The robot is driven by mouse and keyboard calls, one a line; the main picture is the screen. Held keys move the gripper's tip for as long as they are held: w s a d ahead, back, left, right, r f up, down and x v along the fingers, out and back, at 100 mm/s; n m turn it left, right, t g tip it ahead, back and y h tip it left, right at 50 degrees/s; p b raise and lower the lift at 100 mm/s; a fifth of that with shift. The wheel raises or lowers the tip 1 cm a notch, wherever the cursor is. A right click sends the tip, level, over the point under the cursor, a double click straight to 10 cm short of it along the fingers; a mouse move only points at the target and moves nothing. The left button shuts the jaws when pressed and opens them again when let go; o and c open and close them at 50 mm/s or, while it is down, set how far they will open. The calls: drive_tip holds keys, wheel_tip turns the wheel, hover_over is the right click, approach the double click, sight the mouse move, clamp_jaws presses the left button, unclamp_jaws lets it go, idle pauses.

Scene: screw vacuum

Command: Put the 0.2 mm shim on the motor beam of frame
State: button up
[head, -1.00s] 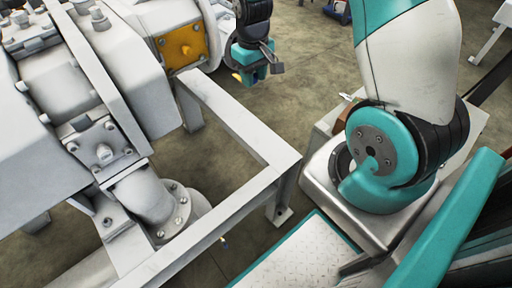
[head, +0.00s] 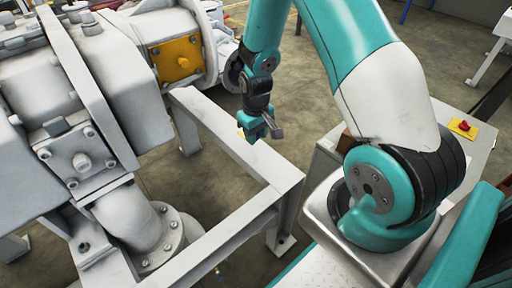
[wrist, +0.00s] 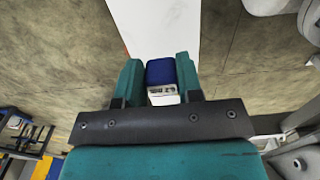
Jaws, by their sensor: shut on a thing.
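My gripper (head: 257,126) hangs from the arm over the white frame (head: 232,222), near its far right beam (head: 222,132). In the wrist view my gripper (wrist: 160,80) is shut on a small blue piece with a white, printed lower face, seemingly the shim (wrist: 161,72). The print is too small to read surely. A white beam (wrist: 155,25) runs beyond the fingertips, and the shim looks apart from it, though the gap is hard to judge. In the head view the shim is not clearly visible. I cannot tell which beam is the motor beam.
A large grey pump (head: 90,85) with a yellow plate (head: 174,58) stands left of the frame. A flanged pipe (head: 130,220) lies inside the frame's corner. A red button on a yellow box (head: 463,127) is at right. Floor shows inside and behind the frame.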

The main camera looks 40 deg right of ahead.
sight(256, 152)
drive_tip(key=shift+f+b, duration=0.65)
drive_tip(key=shift+f, duration=1.5)
drive_tip(key=shift+f, duration=0.1)
drive_tip(key=o, duration=0.9)
